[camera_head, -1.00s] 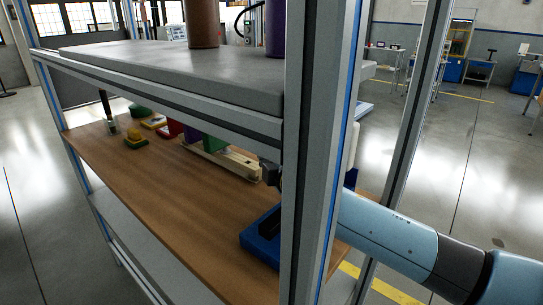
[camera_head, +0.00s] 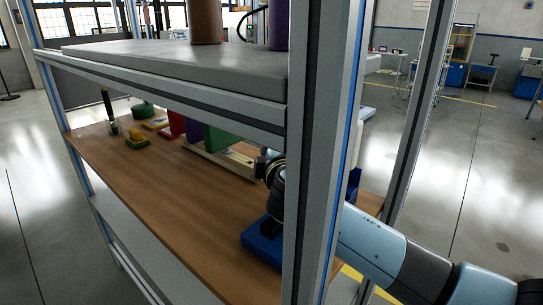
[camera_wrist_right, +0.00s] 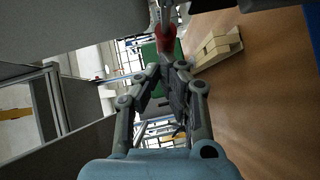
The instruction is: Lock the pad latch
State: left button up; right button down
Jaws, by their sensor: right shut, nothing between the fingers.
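My right gripper (camera_wrist_right: 168,62) is shut and empty in the right wrist view. Its fingertips are close below a red rounded piece (camera_wrist_right: 165,38) with a metal part above it, which looks like a latch handle. I cannot tell whether they touch, nor whether the latch is locked. In the head view, the dark end of my right arm (camera_head: 272,172) reaches in from behind the upright post, over the wooden shelf, near a pale wooden fixture (camera_head: 232,163). The gripper's fingers are not clear there. My left gripper is not in view.
The wooden shelf (camera_head: 175,205) lies under a thick grey top (camera_head: 150,62), with a metal post (camera_head: 322,150) in front of my arm. A blue tray (camera_head: 258,247) is close by. Green (camera_head: 217,140), purple and red blocks stand at the back. The shelf's front middle is clear.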

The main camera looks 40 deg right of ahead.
jog(key=w+d+m+g+h+b, duration=0.1)
jog(key=d+m+g+h+b, duration=0.1)
jog(key=d, duration=0.1)
jog(key=shift+w+f+h, duration=0.1)
jog(key=shift+w+h, duration=0.2)
jog(key=shift+w, duration=0.1)
jog(key=shift+w+d+m+g+h+b, duration=0.1)
jog(key=shift+d+m+g+h+b, duration=1.15)
jog(key=shift+m+g, duration=0.65)
jog(key=shift+d, duration=0.3)
notch_tip(320, 180, up, 10)
